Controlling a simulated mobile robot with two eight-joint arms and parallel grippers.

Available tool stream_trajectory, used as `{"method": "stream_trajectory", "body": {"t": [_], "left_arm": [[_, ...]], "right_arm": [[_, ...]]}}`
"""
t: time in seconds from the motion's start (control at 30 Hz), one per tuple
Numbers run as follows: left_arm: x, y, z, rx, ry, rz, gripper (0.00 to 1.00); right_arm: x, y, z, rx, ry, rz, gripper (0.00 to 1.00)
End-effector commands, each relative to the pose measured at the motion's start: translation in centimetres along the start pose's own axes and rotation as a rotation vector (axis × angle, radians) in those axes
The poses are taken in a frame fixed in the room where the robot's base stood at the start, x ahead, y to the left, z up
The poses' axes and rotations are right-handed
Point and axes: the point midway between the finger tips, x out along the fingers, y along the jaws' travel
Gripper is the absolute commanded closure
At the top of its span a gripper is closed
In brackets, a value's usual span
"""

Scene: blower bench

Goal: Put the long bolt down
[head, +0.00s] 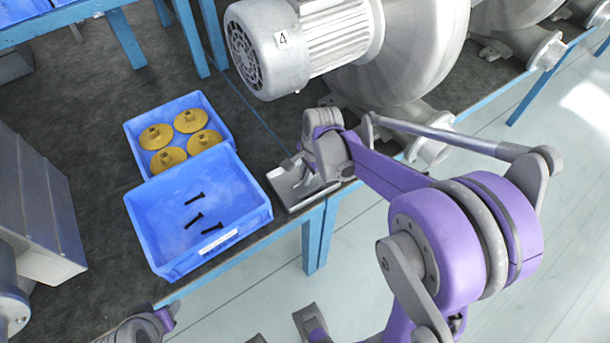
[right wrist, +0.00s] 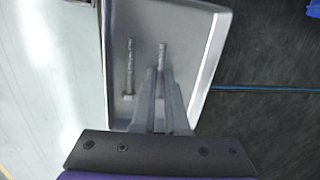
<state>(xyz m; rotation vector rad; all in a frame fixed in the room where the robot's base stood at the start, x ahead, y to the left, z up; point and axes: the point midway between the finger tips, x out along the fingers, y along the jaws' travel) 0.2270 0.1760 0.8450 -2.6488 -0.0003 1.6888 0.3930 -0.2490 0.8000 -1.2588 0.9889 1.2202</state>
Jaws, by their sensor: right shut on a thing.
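My right gripper (head: 298,165) is over a small silver metal tray (head: 292,202) at the bench edge. In the right wrist view the right gripper (right wrist: 160,72) is shut on a long bolt (right wrist: 162,52), whose threaded end sticks out past the fingertips over the tray (right wrist: 205,75). Whether this bolt touches the tray floor I cannot tell. A second long bolt (right wrist: 130,70) lies in the tray to the left of the fingers, its head towards me. My left gripper is not clearly seen; only parts of my left arm show at the lower left.
A blue bin (head: 160,240) with three dark bolts (head: 194,220) stands left of the tray. Behind it, another blue bin (head: 135,130) holds several yellow flanged parts (head: 167,158). A large grey blower (head: 340,45) marked 4 stands behind the tray. Grey boxes stand at left.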

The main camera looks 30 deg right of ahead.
Motion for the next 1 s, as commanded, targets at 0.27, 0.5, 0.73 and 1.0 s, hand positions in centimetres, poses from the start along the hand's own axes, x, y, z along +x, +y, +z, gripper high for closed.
{"method": "stream_trajectory", "body": {"t": [0.27, 0.5, 0.73, 1.0], "left_arm": [[0.2, 0.0, 0.1, 0.0, -0.001, 0.0, 0.5], [0.2, 0.0, 0.1, 0.0, -0.001, 0.0, 0.5], [0.2, 0.0, 0.1, 0.0, -0.001, 0.0, 0.5], [-0.5, 0.0, -0.3, 0.0, 0.002, 0.0, 0.5]], "right_arm": [[0.2, 0.0, 0.0, 0.0, 0.0, 0.0, 1.0], [0.2, 0.0, 0.0, -0.001, 0.0, 0.0, 0.59], [0.2, 0.1, 0.0, -0.001, 0.0, 0.001, 0.59], [-2.7, 0.0, 0.0, 0.001, 0.0, 0.0, 0.59]]}}
